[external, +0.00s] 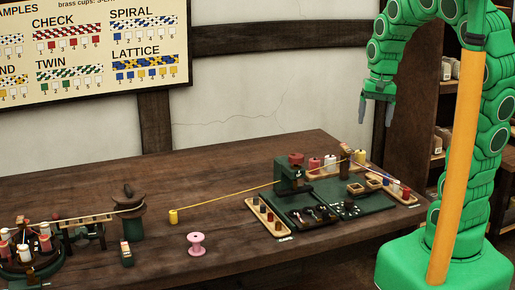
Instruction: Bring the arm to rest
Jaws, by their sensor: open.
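My gripper (377,108) hangs from my green arm at the upper right, fingers pointing down. Its two grey fingers are apart with nothing between them. It is in the air, well above and clear of the wooden table (215,190). My arm is raised and bent over in an arch, with its green base at the lower right.
A green work mat (342,207) with a green machine (290,175), small trays and spools is on the table's right half. A pink spool (196,243) stands in front. Shelves (446,100) stand behind my arm.

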